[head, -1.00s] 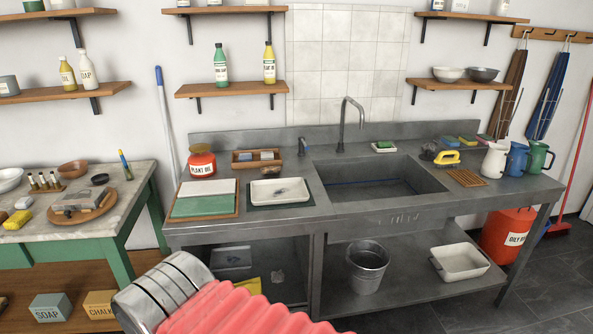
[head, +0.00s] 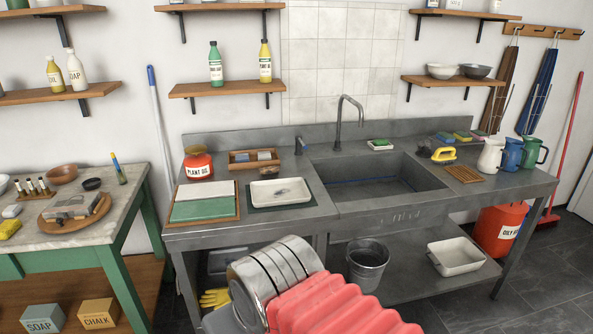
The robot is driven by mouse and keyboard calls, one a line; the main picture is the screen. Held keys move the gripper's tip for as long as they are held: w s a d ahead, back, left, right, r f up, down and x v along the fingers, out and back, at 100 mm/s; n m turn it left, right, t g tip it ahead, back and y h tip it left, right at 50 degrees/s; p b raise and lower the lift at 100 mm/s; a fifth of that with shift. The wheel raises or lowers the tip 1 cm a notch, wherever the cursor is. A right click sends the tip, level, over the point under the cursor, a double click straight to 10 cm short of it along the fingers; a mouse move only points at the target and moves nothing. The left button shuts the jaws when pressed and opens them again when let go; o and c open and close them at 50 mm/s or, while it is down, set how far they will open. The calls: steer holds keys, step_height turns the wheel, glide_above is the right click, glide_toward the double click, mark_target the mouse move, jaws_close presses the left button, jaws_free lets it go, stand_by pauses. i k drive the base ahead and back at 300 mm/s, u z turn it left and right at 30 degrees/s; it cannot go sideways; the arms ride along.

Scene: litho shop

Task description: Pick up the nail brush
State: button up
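I cannot make out the nail brush for certain. A small yellow object with a loop-shaped handle (head: 444,154) sits on the right of the steel sink counter (head: 330,214), behind a slatted wooden rack (head: 463,173). It may be a brush, but its bristles cannot be told. A small dark item (head: 425,150) is just left of it. A dish with a green-and-white block (head: 380,144) sits behind the basin. My arm, with red bellows and metal rings, rises at the bottom centre, well in front of the counter. My gripper's fingers are not visible.
A white pitcher (head: 491,156), a blue jug (head: 513,154) and a green jug (head: 534,152) stand at the counter's right. A faucet (head: 340,115) rises behind the basin. A white tray (head: 280,191) and a wooden caddy (head: 253,165) are on the left. The basin looks empty.

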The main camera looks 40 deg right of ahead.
mark_target(269, 169)
steer(key=z, duration=0.35)
steer(key=i, duration=1.5)
